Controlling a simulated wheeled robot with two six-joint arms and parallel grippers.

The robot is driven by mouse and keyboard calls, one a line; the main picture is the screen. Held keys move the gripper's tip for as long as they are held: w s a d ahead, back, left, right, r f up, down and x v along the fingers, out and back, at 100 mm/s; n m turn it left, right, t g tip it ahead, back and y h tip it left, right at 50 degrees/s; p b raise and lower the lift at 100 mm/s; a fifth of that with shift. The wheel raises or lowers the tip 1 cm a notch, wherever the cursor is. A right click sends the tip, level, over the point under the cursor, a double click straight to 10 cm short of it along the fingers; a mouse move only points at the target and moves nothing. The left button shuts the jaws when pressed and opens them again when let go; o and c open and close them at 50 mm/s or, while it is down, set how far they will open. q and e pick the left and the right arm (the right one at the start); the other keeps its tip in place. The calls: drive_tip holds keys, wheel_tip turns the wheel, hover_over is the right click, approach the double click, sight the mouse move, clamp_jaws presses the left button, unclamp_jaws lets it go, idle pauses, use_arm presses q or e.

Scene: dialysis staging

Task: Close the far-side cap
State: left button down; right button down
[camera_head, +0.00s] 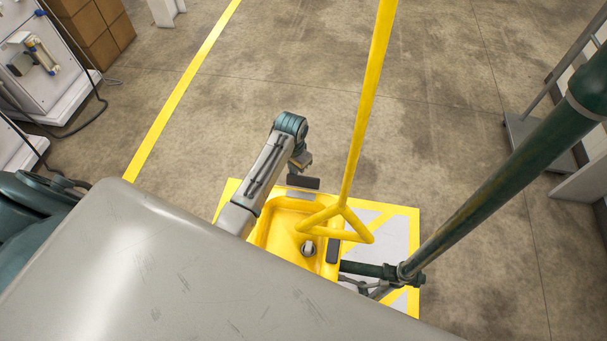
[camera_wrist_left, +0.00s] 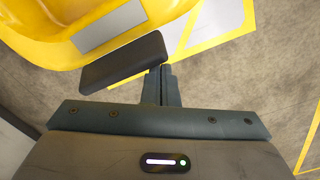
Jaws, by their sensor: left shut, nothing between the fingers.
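The far-side cap is a dark flat block (camera_head: 303,181) at the far edge of the yellow basin (camera_head: 262,232); it appears raised beside a grey plate. In the left wrist view this dark cap (camera_wrist_left: 125,62) lies tilted, just left of my fingers, with the yellow body behind it. My left gripper (camera_head: 302,162) is shut and empty, close by the cap on its far side. Its fingers (camera_wrist_left: 163,84) show right by the cap's end; I cannot tell whether they touch. A second dark block (camera_head: 333,250) sits at the basin's right side.
A yellow bar (camera_head: 367,95) with a triangular foot rises over the basin. A dark green pole (camera_head: 500,170) slants down at the right to a joint beside the basin. White equipment (camera_head: 45,65) and brown boxes (camera_head: 95,35) stand at upper left.

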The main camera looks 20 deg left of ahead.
sight(291, 181)
use_arm(q)
drive_tip(key=shift+s+d, duration=0.25)
drive_tip(key=shift+s, duration=0.7)
drive_tip(key=shift+s+d+f, duration=0.2)
drive_tip(key=shift+s, duration=0.45)
drive_tip(key=shift+s+d+r, duration=0.1)
drive_tip(key=shift+s+d, duration=0.05)
drive_tip(key=shift+s, duration=0.8)
use_arm(e)
drive_tip(key=shift+d+r, duration=0.1)
drive_tip(key=shift+d, duration=0.1)
use_arm(q)
drive_tip(key=shift+d, duration=0.1)
use_arm(e)
drive_tip(key=shift+a, duration=0.1)
use_arm(q)
drive_tip(key=shift+s, duration=0.25)
wheel_tip(291, 181, up, 8)
drive_tip(key=shift+w, duration=0.2)
use_arm(e)
drive_tip(key=shift+d, duration=0.2)
use_arm(q)
drive_tip(key=shift+r, duration=0.1)
use_arm(e)
drive_tip(key=shift+a, duration=0.2)
